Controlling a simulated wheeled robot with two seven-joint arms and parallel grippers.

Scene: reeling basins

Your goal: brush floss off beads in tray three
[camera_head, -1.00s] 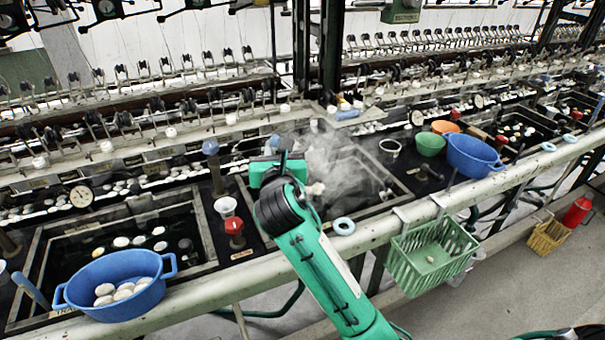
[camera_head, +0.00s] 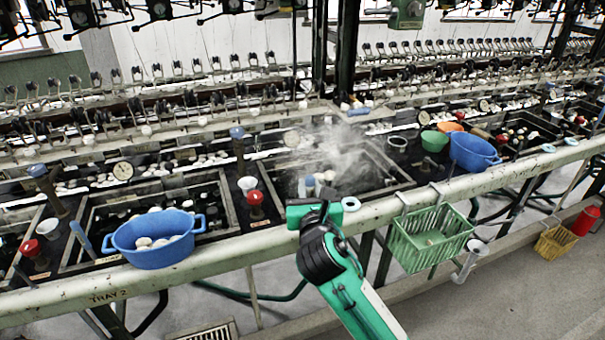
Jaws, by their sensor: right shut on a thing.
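My right gripper (camera_head: 318,203) is over the front rim of a steaming tray (camera_head: 392,166). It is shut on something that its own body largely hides. Small pale and blue shapes (camera_head: 310,182) show just beyond it; I cannot tell whether they are the held thing. Steam (camera_head: 335,150) blurs the tray's inside, so no beads or floss can be made out clearly there. My left gripper is not in view.
A blue basin (camera_head: 155,255) with several pale cocoons stands at the left tray's front. A green basket (camera_head: 432,243) hangs from the front rail (camera_head: 240,248). A white cup (camera_head: 247,184) and a red-topped knob (camera_head: 255,198) stand between the trays.

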